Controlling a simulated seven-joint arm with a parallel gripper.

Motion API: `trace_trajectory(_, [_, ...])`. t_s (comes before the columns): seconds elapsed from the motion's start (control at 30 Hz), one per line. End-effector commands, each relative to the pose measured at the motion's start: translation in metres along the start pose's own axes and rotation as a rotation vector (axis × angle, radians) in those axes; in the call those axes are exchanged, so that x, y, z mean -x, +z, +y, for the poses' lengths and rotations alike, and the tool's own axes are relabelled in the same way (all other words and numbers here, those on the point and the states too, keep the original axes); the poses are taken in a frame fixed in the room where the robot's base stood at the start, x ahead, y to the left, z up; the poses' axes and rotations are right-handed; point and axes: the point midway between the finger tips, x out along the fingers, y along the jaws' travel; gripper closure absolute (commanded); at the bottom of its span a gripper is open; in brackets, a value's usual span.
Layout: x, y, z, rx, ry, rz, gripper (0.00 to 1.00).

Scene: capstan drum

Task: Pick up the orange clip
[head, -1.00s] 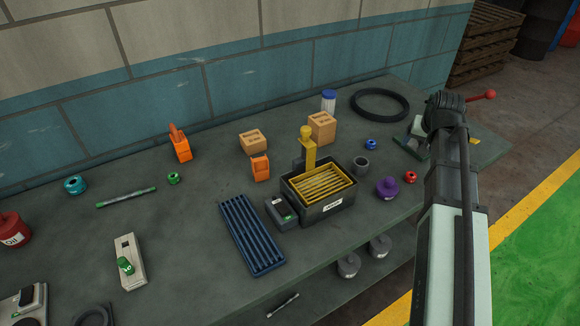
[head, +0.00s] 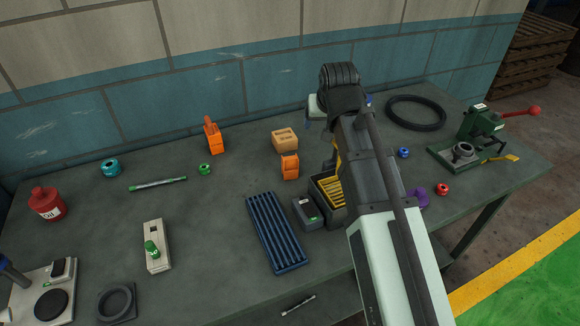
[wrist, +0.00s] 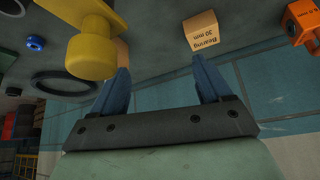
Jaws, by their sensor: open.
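Two orange objects stand on the bench in the head view. One, an upright orange piece with a lever-like top (head: 212,137), is near the wall; the other, a small orange block (head: 290,167), is in front of a cardboard box. I cannot tell for sure which is the clip. An orange part with a hole (wrist: 301,22) is cut off at the upper right of the wrist view; I cannot tell which of the two it is. My gripper (wrist: 160,65) is open, with nothing between its blue fingers, and apart from the orange part. My arm mostly hides it in the head view.
A cardboard bearing box (head: 285,138) also shows beyond my fingers in the wrist view (wrist: 201,32). A yellow post (wrist: 92,52) is close to my left-hand finger. A black bin (head: 326,212) and blue grate (head: 275,232) lie nearer the front.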

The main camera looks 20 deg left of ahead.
Motion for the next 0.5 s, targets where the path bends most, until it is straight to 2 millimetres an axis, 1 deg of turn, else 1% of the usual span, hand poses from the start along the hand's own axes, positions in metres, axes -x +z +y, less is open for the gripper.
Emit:
trace_trajectory(0.03, [0.002,0.009,-0.018,0.030,-0.013,-0.020,0.22])
trace_trajectory(0.1, [0.003,0.019,-0.038,0.066,-0.027,-0.050,0.22])
trace_trajectory(0.2, [0.004,0.034,-0.060,0.106,-0.044,-0.094,0.22])
trace_trajectory(0.33, [0.004,0.048,-0.078,0.139,-0.058,-0.134,0.22])
trace_trajectory(0.4, [0.004,0.051,-0.083,0.150,-0.063,-0.145,0.22])
trace_trajectory(0.5, [0.001,0.054,-0.086,0.155,-0.065,-0.153,0.22])
